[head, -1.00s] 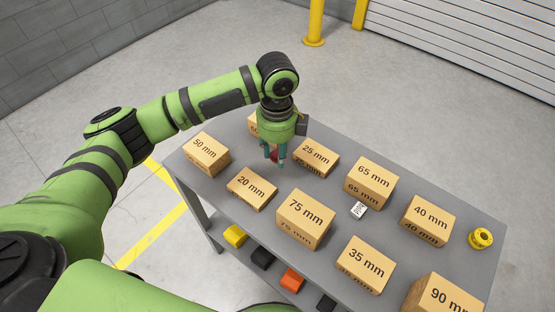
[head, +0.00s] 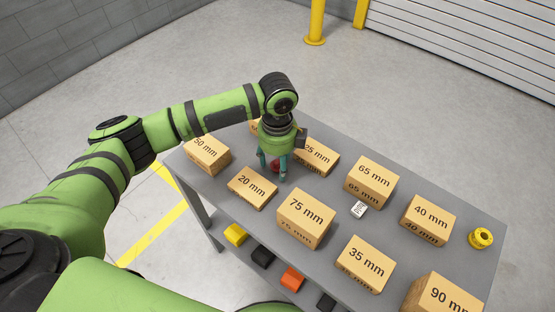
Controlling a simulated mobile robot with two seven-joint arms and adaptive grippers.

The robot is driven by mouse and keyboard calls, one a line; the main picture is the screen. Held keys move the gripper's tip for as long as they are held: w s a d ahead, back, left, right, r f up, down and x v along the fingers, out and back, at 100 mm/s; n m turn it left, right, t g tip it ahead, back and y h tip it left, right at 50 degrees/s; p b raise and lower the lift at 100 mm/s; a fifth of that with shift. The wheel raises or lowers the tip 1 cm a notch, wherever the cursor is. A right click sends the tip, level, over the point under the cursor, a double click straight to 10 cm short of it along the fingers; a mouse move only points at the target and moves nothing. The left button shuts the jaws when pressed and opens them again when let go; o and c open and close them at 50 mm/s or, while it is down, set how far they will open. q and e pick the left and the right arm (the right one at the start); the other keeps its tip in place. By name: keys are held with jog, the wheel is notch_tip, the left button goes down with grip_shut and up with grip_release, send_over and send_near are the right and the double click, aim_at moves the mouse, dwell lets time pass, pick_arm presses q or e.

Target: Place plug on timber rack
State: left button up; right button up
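A small red piece (head: 276,166), probably the plug, shows between the teal fingers of my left gripper (head: 274,168). The fingers stand on both sides of it and partly hide it. The gripper points down, low over the far left part of the grey table, behind the 20 mm block and left of the 25 mm block. Whether the red piece touches the table is hard to tell. Several timber-coloured blocks with size labels stand on the table; I cannot tell a separate timber rack. My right gripper is out of view.
The 20 mm block (head: 252,188), 25 mm block (head: 316,157) and 50 mm block (head: 206,154) stand close around the gripper. The taller 75 mm block (head: 306,217) is nearer. A yellow part (head: 481,238) sits at the right. An orange block (head: 292,279) lies on the lower shelf.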

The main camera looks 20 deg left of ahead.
aim_at(277, 162)
pick_arm(q)
notch_tip(277, 162, up, 12)
jog(key=shift+r, duration=0.2)
dwell(0.4)
